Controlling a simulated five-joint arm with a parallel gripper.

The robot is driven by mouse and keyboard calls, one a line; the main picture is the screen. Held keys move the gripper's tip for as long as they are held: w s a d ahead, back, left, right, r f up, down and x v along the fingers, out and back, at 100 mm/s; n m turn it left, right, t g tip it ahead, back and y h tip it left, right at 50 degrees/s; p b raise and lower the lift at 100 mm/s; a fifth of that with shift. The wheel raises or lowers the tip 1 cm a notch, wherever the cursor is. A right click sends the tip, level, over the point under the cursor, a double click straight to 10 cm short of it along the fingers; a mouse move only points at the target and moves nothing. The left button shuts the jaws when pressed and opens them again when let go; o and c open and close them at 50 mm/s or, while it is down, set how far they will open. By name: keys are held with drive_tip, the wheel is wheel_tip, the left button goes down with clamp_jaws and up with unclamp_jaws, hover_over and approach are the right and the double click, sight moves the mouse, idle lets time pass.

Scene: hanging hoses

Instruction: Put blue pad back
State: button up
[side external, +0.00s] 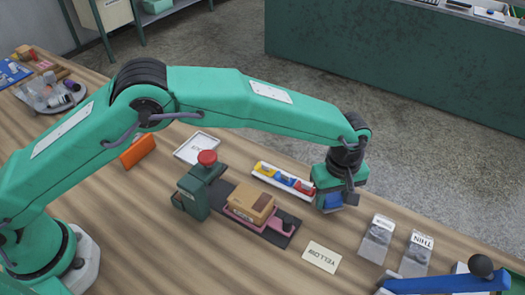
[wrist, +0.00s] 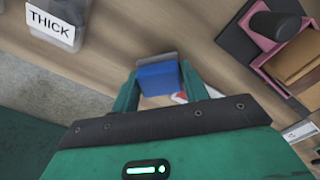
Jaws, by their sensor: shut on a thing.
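My gripper (side external: 336,207) is at the right end of the white tray, above the table. It is shut on the blue pad (side external: 335,199), a small blue block between the two green fingers. In the wrist view the blue pad (wrist: 158,79) sits between the fingertips, with a grey plate edge behind it. The long white tray (side external: 256,172) lies to the left of my gripper in the side view and shows yellow, blue and red sections. I cannot tell which of these are loose pads. A bit of red and white (wrist: 181,97) shows just beside the pad in the wrist view.
A green press with a red knob (side external: 207,158) stands left of the tray. A cardboard box (side external: 249,202) sits in a pink holder in front of the tray. A YELLOW card (side external: 321,256) lies nearer. Bins labelled THIN (side external: 418,254) and THICK (wrist: 53,28) stand to the side.

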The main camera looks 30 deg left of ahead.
sight(333, 196)
drive_tip(key=shift+f, duration=0.6)
drive_tip(key=shift+f, duration=0.2)
drive_tip(key=o, duration=1)
drive_tip(key=shift+c, duration=0.2)
drive_tip(key=shift+r, duration=0.15)
wheel_tip(333, 196, up, 12)
